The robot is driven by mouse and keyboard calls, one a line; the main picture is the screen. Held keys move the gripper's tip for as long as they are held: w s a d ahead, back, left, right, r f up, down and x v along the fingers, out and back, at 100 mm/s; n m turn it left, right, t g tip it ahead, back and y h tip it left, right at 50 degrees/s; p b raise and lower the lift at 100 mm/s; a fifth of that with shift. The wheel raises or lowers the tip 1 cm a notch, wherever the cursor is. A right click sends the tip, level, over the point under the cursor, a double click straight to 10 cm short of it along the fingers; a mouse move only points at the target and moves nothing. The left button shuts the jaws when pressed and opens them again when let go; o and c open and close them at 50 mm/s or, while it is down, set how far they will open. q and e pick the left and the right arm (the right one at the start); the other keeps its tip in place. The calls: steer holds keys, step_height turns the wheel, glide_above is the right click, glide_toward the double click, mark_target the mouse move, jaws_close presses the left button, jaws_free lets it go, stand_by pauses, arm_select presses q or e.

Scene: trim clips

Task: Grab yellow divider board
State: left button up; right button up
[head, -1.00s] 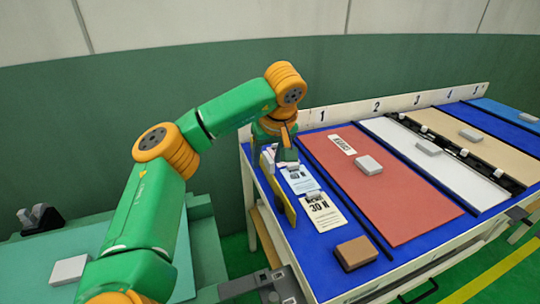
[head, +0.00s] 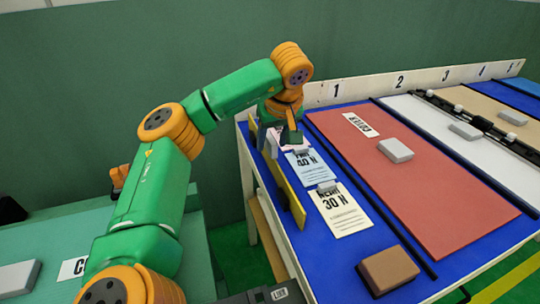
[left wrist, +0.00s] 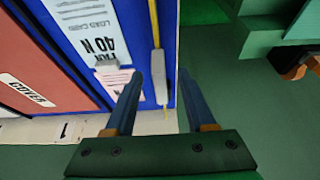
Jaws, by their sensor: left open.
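The yellow divider board (head: 287,190) stands on edge along the left edge of the blue table. It also shows as a thin yellow strip in the left wrist view (left wrist: 153,22). A pale grey block (left wrist: 158,76) sits at the board, between my open fingers. My left gripper (head: 282,140) is above the far end of the board and points down at it. In the left wrist view my left gripper (left wrist: 157,92) has one finger on each side of the board's line, with clear gaps. Contact is not visible. My right gripper is not in view.
Printed cards (head: 340,208) with grey blocks lie just right of the board. A red panel (head: 420,185), a white panel (head: 465,135) and a brown block (head: 388,270) are farther right. A numbered rail (head: 370,88) runs along the back. A green surface (head: 50,240) is at left.

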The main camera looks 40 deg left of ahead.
mark_target(268, 151)
arm_select(q)
steer(key=x, duration=0.6)
steer(key=shift+w+a+f, duration=0.2)
steer(key=shift+w+a, duration=0.1)
steer(key=shift+a, duration=0.15)
steer(key=shift+r, duration=0.1)
jaws_close()
